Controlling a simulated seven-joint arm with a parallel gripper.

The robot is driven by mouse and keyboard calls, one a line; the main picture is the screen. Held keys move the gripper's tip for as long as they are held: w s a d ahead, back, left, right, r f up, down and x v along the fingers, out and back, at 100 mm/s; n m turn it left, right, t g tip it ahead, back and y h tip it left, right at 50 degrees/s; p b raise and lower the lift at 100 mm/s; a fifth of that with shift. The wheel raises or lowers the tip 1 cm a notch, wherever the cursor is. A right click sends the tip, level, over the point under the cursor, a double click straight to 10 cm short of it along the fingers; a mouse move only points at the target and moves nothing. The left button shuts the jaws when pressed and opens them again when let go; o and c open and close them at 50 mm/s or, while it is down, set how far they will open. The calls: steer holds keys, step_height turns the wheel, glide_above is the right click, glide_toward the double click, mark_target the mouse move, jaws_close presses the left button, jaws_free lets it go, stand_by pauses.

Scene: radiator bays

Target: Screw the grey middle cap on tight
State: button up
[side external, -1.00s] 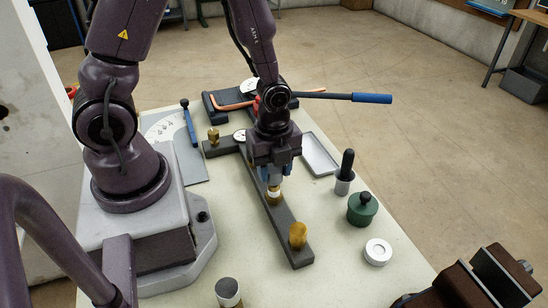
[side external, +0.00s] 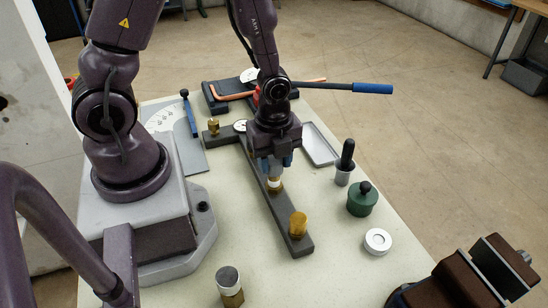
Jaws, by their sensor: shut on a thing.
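My gripper (side external: 276,166) points down over the long arm of a dark grey T-shaped bar (side external: 262,166). Its blue-grey fingers are shut on a small light grey cap (side external: 275,181). The cap sits at the brass middle fitting (side external: 275,190) on the bar, and the fingers hide its upper part. I cannot tell how far down on its thread the cap is. A bare brass fitting (side external: 298,224) stands at the bar's near end, and another brass fitting (side external: 213,127) stands at the far left end.
A green pot (side external: 362,200), a grey cup with a black handle (side external: 344,165), a pale ring (side external: 377,241) and a shallow tray (side external: 321,146) lie to the right. A grey-topped brass jar (side external: 229,285) stands in front. A blue-handled lever (side external: 370,88) lies behind.

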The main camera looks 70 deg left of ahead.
steer(key=shift+f, duration=1.1)
stand_by(0.4)
steer(key=o, duration=1)
step_height(320, 180, up, 13)
